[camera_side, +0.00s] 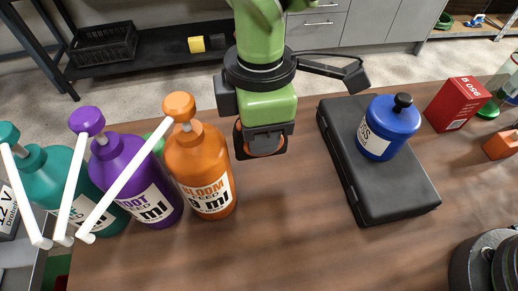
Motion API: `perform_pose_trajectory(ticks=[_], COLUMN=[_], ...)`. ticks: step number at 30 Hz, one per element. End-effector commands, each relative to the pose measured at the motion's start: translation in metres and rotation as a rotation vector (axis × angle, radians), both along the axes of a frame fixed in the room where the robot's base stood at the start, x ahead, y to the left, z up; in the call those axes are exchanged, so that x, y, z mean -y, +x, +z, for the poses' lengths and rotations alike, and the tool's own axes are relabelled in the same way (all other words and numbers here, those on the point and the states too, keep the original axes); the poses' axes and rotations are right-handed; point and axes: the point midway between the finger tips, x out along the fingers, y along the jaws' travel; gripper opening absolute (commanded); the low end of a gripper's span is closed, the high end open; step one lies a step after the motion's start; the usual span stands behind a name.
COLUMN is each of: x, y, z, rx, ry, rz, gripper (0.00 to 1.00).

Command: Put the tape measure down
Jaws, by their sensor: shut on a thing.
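My gripper (266,143) is near the top middle of the side view, pointing down over the brown wooden table. It is shut on the tape measure (240,141), a black and orange piece that shows at the sides of the jaws. The jaws hide most of the tape measure. It sits just right of the orange bottle, and I cannot tell whether it touches the bottle or how high it is above the table.
Orange (199,163), purple (132,172) and teal (45,170) pump bottles stand at left. A black case (395,195) at right carries a blue jar (389,128). A red box (457,104) stands beyond it. The table's front middle (290,240) is clear.

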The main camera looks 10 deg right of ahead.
Motion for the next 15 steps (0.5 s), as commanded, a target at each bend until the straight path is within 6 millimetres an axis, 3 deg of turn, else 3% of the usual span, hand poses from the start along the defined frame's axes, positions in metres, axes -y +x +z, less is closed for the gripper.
perform_pose_trajectory(ticks=[9,15], x=[0.001,0.006], y=[0.047,0.061], z=[0.000,0.000], rx=[0.004,0.005], ry=[0.003,0.002], rz=[-0.003,-0.003], gripper=[0.02,0.02])
